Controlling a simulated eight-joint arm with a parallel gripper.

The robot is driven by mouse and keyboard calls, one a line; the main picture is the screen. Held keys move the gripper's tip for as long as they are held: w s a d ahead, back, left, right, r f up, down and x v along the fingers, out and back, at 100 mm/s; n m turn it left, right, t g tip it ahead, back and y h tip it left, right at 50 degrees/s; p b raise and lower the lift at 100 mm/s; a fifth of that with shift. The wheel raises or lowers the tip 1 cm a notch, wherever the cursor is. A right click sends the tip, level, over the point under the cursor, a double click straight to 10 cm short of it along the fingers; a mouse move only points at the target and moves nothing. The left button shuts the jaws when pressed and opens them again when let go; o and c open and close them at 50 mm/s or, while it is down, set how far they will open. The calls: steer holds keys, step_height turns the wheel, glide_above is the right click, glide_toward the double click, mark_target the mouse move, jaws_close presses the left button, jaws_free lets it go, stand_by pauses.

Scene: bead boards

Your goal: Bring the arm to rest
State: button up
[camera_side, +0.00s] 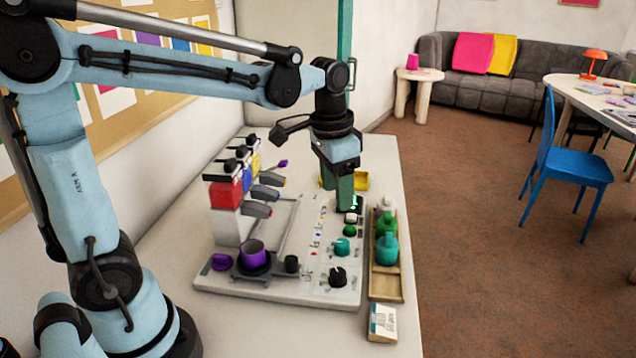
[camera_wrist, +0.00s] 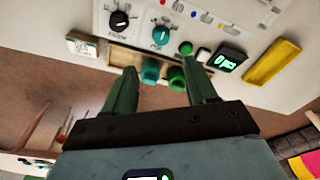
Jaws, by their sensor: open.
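My gripper (camera_side: 337,192) hangs pointing down over the far right part of the white bead board (camera_side: 210,281). In the wrist view its two green fingers stand apart with nothing between the tips, so my gripper (camera_wrist: 161,70) is open and empty. Beyond the fingers in that view are the wooden tray (camera_wrist: 118,52) with green bottles (camera_wrist: 150,70), and a small display (camera_wrist: 229,58) with green digits. In the side view the fingers partly hide the display area and the yellow tray (camera_side: 361,180). I cannot tell the exact height of the fingertips above the board.
A purple cup (camera_side: 252,251) sits on the board's left part, near red, blue and yellow dispensers (camera_side: 225,193). A teal knob (camera_side: 342,246) and a black knob (camera_side: 338,276) are on the right part. A small box (camera_side: 383,322) lies in front of the wooden tray (camera_side: 386,288).

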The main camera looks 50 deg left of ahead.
steer(key=s+f+n+t, duration=0.1)
steer(key=s+n+t, duration=0.2)
steer(key=s+t, duration=0.3)
steer(key=shift+s+d+f, duration=0.4)
steer(key=shift+s, duration=0.6)
